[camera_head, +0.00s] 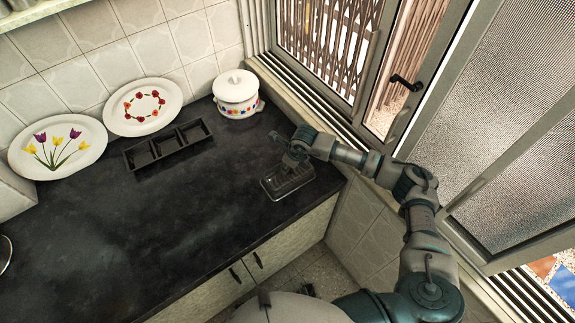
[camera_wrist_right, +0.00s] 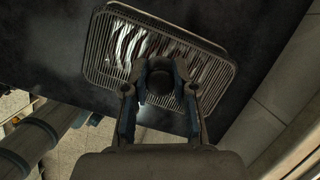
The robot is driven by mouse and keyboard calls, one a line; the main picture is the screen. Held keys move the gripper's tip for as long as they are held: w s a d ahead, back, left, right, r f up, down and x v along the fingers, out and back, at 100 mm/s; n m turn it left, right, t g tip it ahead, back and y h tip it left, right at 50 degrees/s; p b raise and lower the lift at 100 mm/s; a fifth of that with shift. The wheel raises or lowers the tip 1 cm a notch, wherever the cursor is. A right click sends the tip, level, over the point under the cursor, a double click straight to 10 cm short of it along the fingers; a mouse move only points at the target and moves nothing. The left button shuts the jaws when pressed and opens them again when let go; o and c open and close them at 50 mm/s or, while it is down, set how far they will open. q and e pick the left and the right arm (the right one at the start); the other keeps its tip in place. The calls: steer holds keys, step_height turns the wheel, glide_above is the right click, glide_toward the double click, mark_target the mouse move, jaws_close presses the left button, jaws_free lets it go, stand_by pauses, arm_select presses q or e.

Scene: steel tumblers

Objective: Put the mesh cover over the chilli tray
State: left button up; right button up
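The dark mesh cover (camera_head: 288,182) is near the counter's right front edge. In the right wrist view the mesh cover (camera_wrist_right: 205,68) is a rounded rectangle of fine bars. Pale and reddish streaks (camera_wrist_right: 130,45) show through its bars, probably the chillies; the tray's own walls are hidden. My right gripper (camera_head: 293,157) is right above the cover's middle. In the wrist view the fingertips of my right gripper (camera_wrist_right: 160,75) sit on both sides of a dark round knob and look closed on it. Whether the cover touches the counter is unclear. My left gripper is out of view.
An empty black three-compartment tray (camera_head: 158,152) lies behind and left. Two flowered plates (camera_head: 57,147) (camera_head: 143,107) lean on the tiled wall. A lidded white pot (camera_head: 237,98) stands in the back corner. The window frame (camera_head: 330,122) borders the right. The counter's middle (camera_head: 140,220) is clear.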

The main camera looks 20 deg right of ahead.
steer(key=o, duration=0.5)
steer(key=v, duration=0.7)
steer(key=shift+d+r, duration=0.15)
